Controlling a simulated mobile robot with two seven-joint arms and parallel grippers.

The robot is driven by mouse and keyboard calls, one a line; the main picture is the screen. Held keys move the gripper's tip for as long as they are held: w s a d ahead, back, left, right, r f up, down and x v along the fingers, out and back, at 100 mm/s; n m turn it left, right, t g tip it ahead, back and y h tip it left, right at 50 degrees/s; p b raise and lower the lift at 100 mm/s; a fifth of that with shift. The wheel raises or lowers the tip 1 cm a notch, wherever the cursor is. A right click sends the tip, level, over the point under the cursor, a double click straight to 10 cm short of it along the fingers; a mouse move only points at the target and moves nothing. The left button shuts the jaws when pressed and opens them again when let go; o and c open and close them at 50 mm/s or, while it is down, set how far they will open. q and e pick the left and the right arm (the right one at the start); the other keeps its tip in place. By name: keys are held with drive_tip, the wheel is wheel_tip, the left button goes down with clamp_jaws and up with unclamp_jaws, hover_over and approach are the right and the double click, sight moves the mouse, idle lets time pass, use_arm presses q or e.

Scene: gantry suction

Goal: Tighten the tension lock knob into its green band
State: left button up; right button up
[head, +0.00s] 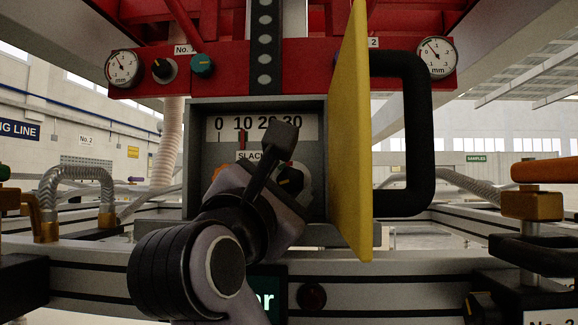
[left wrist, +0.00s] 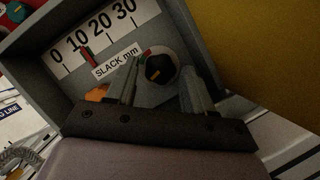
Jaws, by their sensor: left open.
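The tension lock knob (left wrist: 159,69) is black with an orange pointer mark and sits on a pale round dial with red and green bands (left wrist: 146,56). In the head view the knob (head: 291,181) shows partly behind my gripper. My left gripper (left wrist: 160,85) is open, its two fingers on either side of the knob in the wrist view; whether they touch it I cannot tell. In the head view the left gripper (head: 278,150) reaches into the grey box. The slack scale (left wrist: 95,37) has a red pointer near 10. My right gripper is not in view.
The grey box (head: 195,125) has its yellow door (head: 349,140) swung open at the right, close to my gripper. An orange part (left wrist: 97,93) is half hidden behind the left finger. Two gauges (head: 123,68) (head: 437,57) are above.

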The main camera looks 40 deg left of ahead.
use_arm(q)
drive_tip(key=shift+x, duration=0.9)
drive_tip(key=shift+f, duration=0.1)
drive_tip(key=c, duration=0.8)
